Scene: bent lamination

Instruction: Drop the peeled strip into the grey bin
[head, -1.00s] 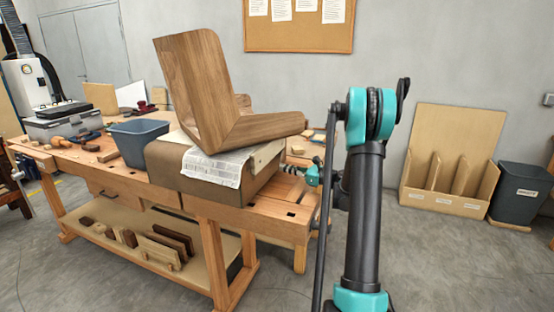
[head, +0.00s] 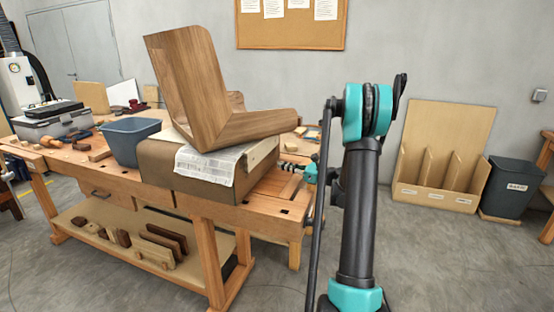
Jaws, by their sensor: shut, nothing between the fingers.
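A dark grey bin (head: 512,188) with a white label stands on the floor at the far right. A smaller blue-grey tub (head: 122,142) stands on the workbench at left. A bent wooden lamination (head: 195,90) rests on a brown block-shaped form (head: 187,183), with a printed paper sheet (head: 207,168) under it. I cannot make out a peeled strip.
The workbench (head: 120,183) carries tools and wood offcuts at left; its lower shelf holds wood pieces. A wooden divider rack (head: 437,195) stands against the wall, left of the dark bin. Bare floor (head: 420,270) lies at front right.

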